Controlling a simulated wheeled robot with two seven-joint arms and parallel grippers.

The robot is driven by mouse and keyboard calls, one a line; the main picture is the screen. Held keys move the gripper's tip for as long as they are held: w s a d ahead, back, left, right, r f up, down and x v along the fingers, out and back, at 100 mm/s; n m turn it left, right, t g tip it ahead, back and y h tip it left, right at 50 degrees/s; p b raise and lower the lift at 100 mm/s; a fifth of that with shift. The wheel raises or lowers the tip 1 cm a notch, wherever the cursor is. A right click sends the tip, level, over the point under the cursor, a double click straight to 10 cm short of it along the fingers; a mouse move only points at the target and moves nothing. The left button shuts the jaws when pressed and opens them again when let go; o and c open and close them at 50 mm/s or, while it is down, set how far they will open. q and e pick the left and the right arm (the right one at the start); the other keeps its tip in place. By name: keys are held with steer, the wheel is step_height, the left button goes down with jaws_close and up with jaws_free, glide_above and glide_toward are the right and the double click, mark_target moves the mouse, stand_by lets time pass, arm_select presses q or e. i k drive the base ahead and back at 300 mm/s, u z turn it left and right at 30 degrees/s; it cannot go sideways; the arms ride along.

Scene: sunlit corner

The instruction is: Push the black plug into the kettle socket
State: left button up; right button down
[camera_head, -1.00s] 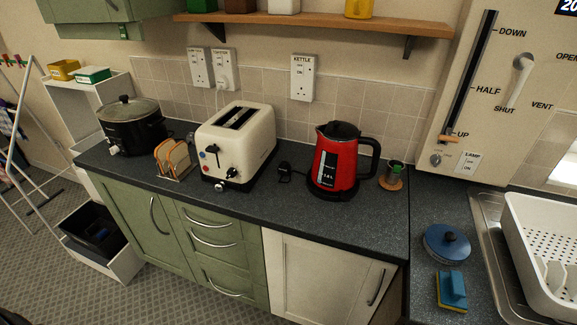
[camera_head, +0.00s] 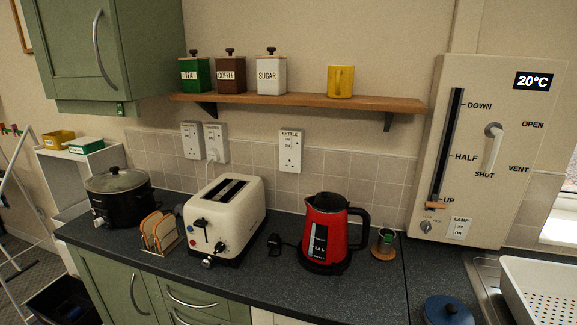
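The kettle socket (camera_head: 290,151) is a white wall plate labelled KETTLE on the tiles behind the worktop, and nothing is plugged into it. The black plug (camera_head: 274,241) lies on the dark worktop between the toaster and the kettle. The red kettle (camera_head: 337,236) stands upright on its black base just right of the plug. Neither of my grippers shows in the head view.
The cream toaster (camera_head: 226,217) and toast rack (camera_head: 159,232) stand left of the plug. A slow cooker (camera_head: 119,197) is further left. A wooden shelf (camera_head: 300,100) with canisters overhangs the socket. A small cup (camera_head: 385,240) stands right of the kettle.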

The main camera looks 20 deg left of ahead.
mark_target(274, 240)
steer(key=z, duration=0.85)
steer(key=k, duration=0.65)
steer(key=u, duration=0.15)
